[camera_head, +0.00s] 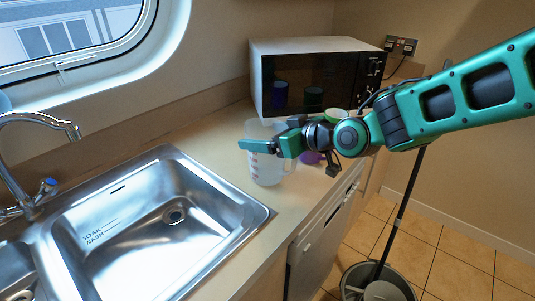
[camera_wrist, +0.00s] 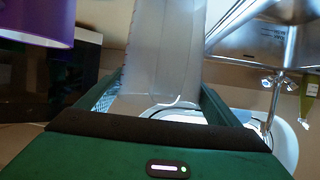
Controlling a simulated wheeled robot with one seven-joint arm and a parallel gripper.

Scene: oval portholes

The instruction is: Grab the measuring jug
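The measuring jug (camera_head: 265,172) is translucent with red marks and stands upright on the counter between the sink and the microwave. My gripper (camera_head: 262,145) is at its upper part, with one green finger crossing the near side. In the wrist view the jug (camera_wrist: 165,45) runs up between the two fingers of my gripper (camera_wrist: 162,80). The fingers are spread wide, one on each side, close to its edges. I cannot tell whether they touch it. The far finger is mostly hidden in the head view.
A steel sink (camera_head: 128,200) with a tap (camera_head: 40,120) lies left of the jug. A microwave (camera_head: 315,75) stands behind. A purple object (camera_head: 311,157), also in the wrist view (camera_wrist: 38,20), is close on the right. A grey bucket (camera_head: 375,280) is on the floor.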

